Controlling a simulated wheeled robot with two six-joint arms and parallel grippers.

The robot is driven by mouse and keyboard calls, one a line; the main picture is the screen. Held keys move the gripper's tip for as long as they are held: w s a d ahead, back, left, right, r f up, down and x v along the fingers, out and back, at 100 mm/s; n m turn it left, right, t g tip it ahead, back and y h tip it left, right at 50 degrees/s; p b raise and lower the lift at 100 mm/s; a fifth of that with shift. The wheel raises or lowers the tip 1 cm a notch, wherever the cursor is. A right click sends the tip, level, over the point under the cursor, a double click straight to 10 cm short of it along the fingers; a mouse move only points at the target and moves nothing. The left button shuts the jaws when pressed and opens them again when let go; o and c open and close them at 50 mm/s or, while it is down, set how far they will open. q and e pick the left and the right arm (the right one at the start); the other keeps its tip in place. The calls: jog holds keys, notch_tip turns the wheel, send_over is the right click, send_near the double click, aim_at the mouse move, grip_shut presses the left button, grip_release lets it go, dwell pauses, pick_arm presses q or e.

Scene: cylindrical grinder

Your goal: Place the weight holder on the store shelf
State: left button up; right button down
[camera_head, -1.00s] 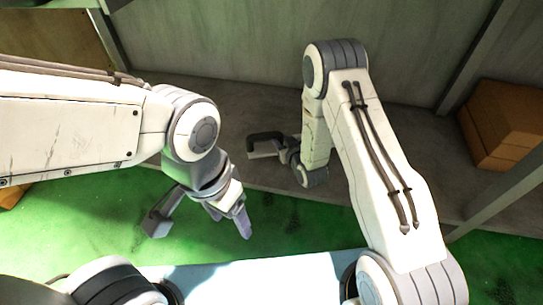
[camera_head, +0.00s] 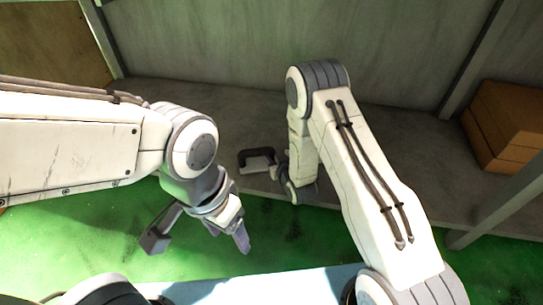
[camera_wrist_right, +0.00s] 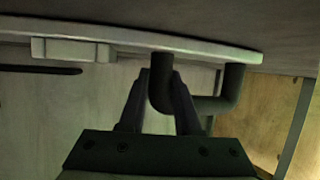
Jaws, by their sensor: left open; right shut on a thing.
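The weight holder (camera_head: 257,164) has a light flat plate and a dark curved handle. In the head view it appears over the front part of the grey store shelf (camera_head: 200,108). My right gripper (camera_head: 283,176) is at the holder's right side, partly hidden by its own wrist. In the right wrist view, my right gripper (camera_wrist_right: 160,92) is shut on the dark handle (camera_wrist_right: 232,92), with the pale plate (camera_wrist_right: 195,46) beyond. I cannot tell whether the plate touches the shelf. My left gripper (camera_head: 200,236) is open and empty over the green floor, in front of the shelf.
Brown boxes (camera_head: 508,125) stand at the shelf's right end, behind a grey post (camera_head: 500,205). A wooden board (camera_head: 45,40) is at the upper left. The shelf's back wall (camera_head: 230,45) rises behind.

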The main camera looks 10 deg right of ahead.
jog(key=c, duration=0.6)
grip_release()
jog(key=shift+f, duration=0.1)
